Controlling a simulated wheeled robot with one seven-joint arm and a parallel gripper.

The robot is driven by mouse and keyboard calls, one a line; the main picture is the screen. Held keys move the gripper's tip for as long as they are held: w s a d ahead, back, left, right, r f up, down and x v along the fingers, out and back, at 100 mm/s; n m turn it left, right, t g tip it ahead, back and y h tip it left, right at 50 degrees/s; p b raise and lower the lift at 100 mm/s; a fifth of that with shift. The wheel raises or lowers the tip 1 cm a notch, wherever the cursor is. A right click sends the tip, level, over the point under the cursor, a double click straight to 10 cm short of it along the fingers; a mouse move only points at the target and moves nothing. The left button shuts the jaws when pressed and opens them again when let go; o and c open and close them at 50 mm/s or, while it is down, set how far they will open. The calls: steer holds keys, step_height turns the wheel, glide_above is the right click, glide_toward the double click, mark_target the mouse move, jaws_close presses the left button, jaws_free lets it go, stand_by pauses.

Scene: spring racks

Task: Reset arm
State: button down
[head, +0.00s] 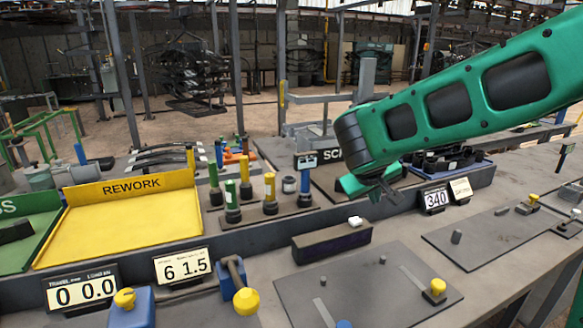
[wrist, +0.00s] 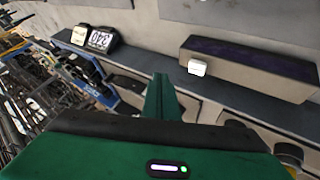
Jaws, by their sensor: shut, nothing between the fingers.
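My green arm reaches in from the right in the head view. My gripper (head: 378,190) hangs at its end, above the back ledge of the bench, and holds nothing. In the wrist view my gripper (wrist: 163,92) shows as a green finger piece pointing away from the camera, with its fingers together. No object touches it in either view. The arm hides part of the SCRAP-like sign and the area behind it.
A yellow REWORK tray (head: 130,215) stands at left, beside a green tray (head: 28,235). Several coloured-top posts stand mid-bench. A dark block (head: 332,242) lies below my gripper, near a grey plate (head: 370,285). A 340 display (head: 436,199) stands to the right.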

steer(key=s+d+f+m+g+y, duration=0.1)
steer(key=s+d+m+g, duration=0.1)
steer(key=s+d, duration=0.55)
steer(key=s+d+f+m+g, duration=0.2)
steer(key=s+d+m, duration=0.1)
steer(key=s+d, duration=0.5)
steer(key=s+f+m+g+y, duration=0.1)
steer(key=s+y, duration=0.1)
steer(key=s, duration=0.8)
steer(key=s+a+f+m+g+y, duration=0.1)
steer(key=s+m+g, duration=0.1)
steer(key=s, duration=0.8)
steer(key=shift+s+a+f+y, duration=0.15)
steer(key=shift+s+f+y, duration=0.2)
steer(key=shift+f+y, duration=0.05)
